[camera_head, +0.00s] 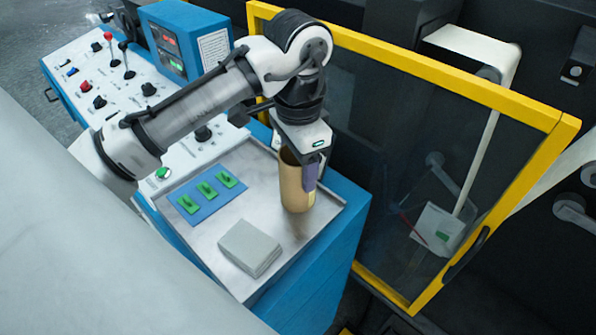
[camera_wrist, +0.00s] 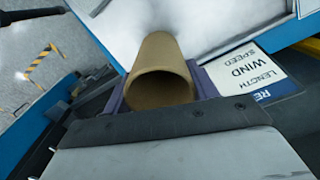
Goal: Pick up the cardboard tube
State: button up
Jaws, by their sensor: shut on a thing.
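The cardboard tube (camera_head: 297,187) is a brown, hollow cylinder. It is upright at the right part of the metal tray (camera_head: 223,265) on the blue console. My gripper (camera_head: 311,172) points down over the tube and is shut on its wall area near the top, with a purple finger showing on its near right side. In the wrist view the tube (camera_wrist: 160,84) sits between the two purple fingers, its open end facing the camera. The tube's base seems at the tray surface; whether it touches cannot be told.
A grey block (camera_head: 249,247) and a blue plate with green switches (camera_head: 207,194) lie on the tray. A control panel (camera_head: 100,75) with levers and knobs is at the left. A yellow-framed door (camera_head: 440,78) stands close on the right.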

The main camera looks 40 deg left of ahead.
notch_tip(320, 180, up, 20)
jog(key=p, duration=0.6)
dwell(1.5)
